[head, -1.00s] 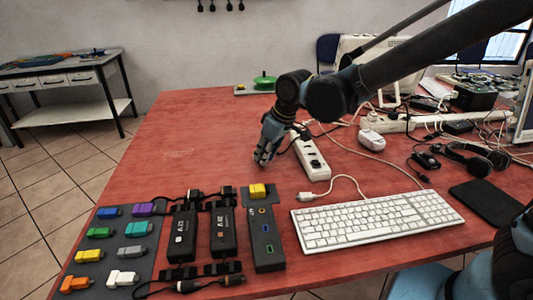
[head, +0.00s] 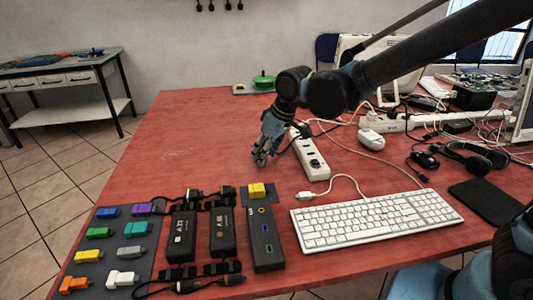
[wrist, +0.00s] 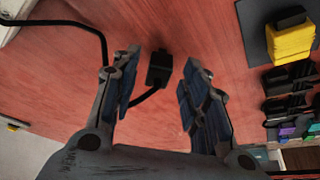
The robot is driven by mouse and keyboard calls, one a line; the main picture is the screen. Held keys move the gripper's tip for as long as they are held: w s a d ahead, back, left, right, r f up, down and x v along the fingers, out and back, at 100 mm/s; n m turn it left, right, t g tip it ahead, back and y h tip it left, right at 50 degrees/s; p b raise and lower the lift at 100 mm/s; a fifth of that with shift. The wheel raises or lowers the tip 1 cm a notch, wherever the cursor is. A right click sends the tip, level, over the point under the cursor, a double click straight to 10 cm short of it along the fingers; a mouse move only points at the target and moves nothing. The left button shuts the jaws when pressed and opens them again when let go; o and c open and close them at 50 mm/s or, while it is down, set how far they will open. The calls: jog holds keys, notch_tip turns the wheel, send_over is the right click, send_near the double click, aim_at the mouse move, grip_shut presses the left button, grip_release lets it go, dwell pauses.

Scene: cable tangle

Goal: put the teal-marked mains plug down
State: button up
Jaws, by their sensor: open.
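My gripper (head: 262,158) is over the red table, left of the white power strip. In the wrist view my gripper (wrist: 160,90) is open, with its two blue-padded fingers apart. A black plug (wrist: 158,72) with a black cable shows between and beyond the fingertips, apart from both. It appears to lie on the table. I see no teal mark on it from here. In the head view the gripper hides the plug.
The white power strip (head: 311,158) lies just right of my gripper. A black hub (head: 265,240) and yellow block (head: 257,190) are nearer the front. The keyboard (head: 375,222) is to the right. The table (head: 190,130) is bare on the left.

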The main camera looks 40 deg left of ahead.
jog(key=v, duration=1.1)
jog(key=shift+s+d, duration=0.1)
